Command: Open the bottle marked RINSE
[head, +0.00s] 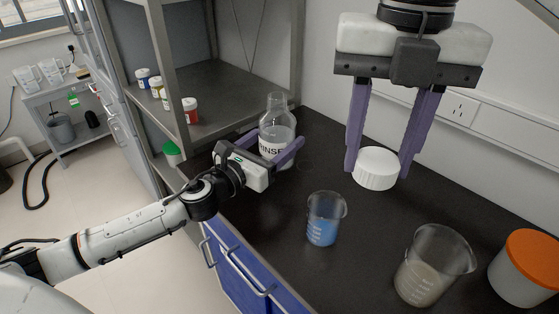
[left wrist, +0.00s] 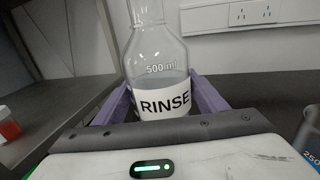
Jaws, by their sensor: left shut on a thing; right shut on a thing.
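The clear glass bottle marked RINSE (head: 276,128) stands upright on the dark bench, its neck open with no cap on it. In the left wrist view the bottle (left wrist: 157,72) shows its "500 ml" mark and RINSE label. My left gripper (head: 275,147) is shut on the bottle's body, with a purple finger on each side. My right gripper (head: 379,165) points down and is shut on a white ridged cap (head: 376,170). The cap is to the right of the bottle, apart from it, at or just above the bench top; I cannot tell whether it touches.
A beaker of blue liquid (head: 322,220) stands in front of the cap. A beaker with cloudy contents (head: 431,266) and an orange-lidded jar (head: 525,267) stand at right. A grey shelf (head: 214,88) with small jars is behind at left. A wall socket (head: 459,107) is at right.

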